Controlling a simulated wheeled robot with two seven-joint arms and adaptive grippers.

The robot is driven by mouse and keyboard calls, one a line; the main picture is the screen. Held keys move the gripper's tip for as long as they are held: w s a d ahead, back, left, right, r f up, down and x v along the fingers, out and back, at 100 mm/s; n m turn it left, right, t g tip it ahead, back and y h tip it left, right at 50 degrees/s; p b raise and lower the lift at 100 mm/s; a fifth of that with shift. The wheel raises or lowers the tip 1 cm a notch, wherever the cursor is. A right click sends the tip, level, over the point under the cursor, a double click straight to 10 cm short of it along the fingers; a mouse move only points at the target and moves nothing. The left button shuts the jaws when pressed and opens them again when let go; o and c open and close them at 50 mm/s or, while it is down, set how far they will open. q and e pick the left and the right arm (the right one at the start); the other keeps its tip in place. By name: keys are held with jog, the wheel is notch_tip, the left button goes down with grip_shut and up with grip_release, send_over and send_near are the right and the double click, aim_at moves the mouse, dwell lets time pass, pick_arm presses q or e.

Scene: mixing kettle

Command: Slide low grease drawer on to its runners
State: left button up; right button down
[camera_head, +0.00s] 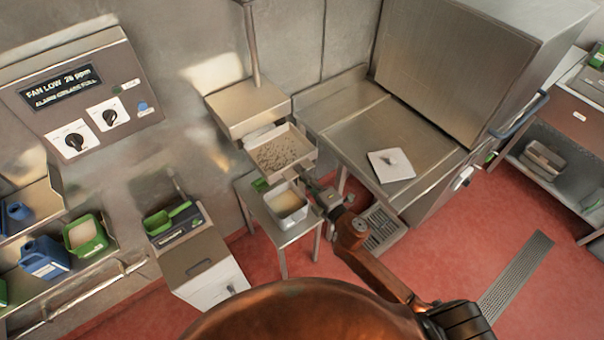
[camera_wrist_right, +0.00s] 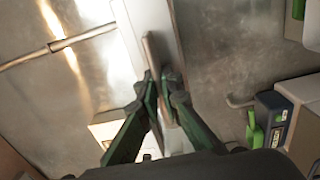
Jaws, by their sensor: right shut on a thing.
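The grease drawer (camera_head: 306,143) is a shallow pale metal tray with dark speckled matter inside. In the head view it sits just below and right of a steel box (camera_head: 245,106) on a vertical pole, its back edge close to the box's underside. Whether it is on its runners cannot be told. My right gripper (camera_head: 313,188) is at the drawer's near right corner. In the right wrist view its fingers (camera_wrist_right: 163,82) are shut on an upright bar (camera_wrist_right: 149,52), seemingly the drawer's handle. My left gripper is not in view.
A small steel table (camera_head: 263,217) with a white tub (camera_head: 289,222) stands below the drawer. A steel counter (camera_head: 345,122) with a white board (camera_head: 405,172) is to the right. A control panel (camera_head: 80,90) hangs on the left wall. Red floor (camera_head: 420,275) is open at the lower right.

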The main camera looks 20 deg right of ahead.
jog(key=shift+r, duration=0.1)
dwell(0.4)
jog(key=shift+w, duration=0.1)
jog(key=shift+x, duration=1)
send_near(267, 135)
jog(key=shift+s+d+r+b, duration=0.1)
jog(key=shift+s+r+b, duration=0.05)
jog(key=shift+s+b, duration=0.2)
jog(key=shift+b+x, duration=1.35)
jog(key=shift+x, duration=3.4)
